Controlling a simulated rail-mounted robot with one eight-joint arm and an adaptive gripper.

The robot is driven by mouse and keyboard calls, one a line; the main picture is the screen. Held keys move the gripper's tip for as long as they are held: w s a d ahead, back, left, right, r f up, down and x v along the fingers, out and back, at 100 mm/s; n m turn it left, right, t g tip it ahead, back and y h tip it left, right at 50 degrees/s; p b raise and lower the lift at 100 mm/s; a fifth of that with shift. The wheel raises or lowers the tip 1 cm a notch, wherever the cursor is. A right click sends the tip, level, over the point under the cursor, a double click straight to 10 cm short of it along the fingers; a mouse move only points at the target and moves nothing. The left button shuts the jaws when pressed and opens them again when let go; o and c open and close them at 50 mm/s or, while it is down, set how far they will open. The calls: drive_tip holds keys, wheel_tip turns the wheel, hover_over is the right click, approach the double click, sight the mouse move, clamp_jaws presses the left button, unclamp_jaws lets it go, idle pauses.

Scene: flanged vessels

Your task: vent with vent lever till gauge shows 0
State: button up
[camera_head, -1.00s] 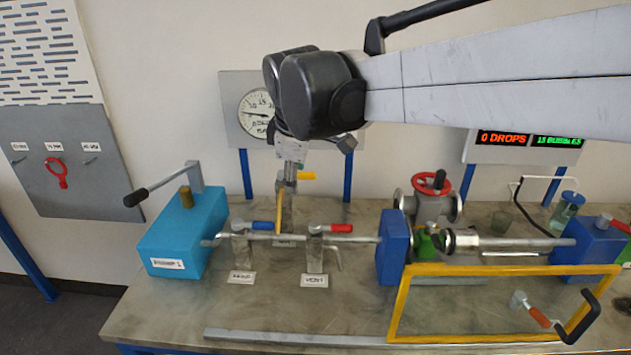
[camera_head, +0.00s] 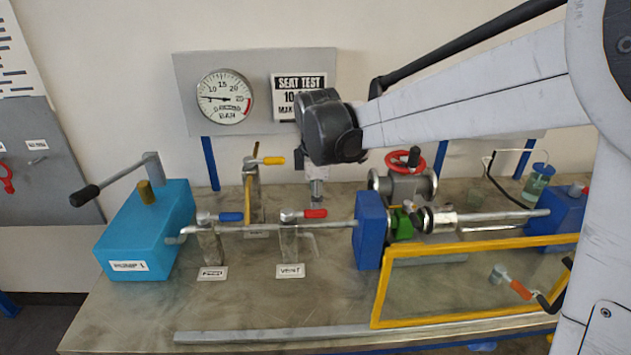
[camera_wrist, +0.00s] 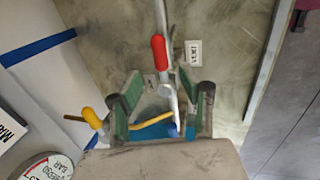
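The vent lever (camera_head: 315,213) has a red handle that points right along the pipe, above the VENT label (camera_head: 290,270). The pressure gauge (camera_head: 225,97) on the back panel has its needle pointing left, above the zero end; the exact value is hard to read. My gripper (camera_head: 317,198) hangs just behind and above the vent lever. In the wrist view my gripper (camera_wrist: 158,90) is open, its green-padded fingers apart and empty. The red handle (camera_wrist: 158,52) shows beyond the fingertips, roughly between them; contact cannot be told.
A blue-handled lever (camera_head: 230,217) stands left of the vent, and a yellow-handled lever (camera_head: 271,161) behind. A blue pump (camera_head: 145,235) is at left. A blue block (camera_head: 368,230) and a yellow-framed guard (camera_head: 385,290) stand right. The table front is mostly clear.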

sight(315, 211)
drive_tip(key=x, duration=0.7)
drive_tip(key=shift+w+f, duration=0.1)
drive_tip(key=shift+f, duration=0.25)
drive_tip(key=shift+c, duration=0.5)
clamp_jaws()
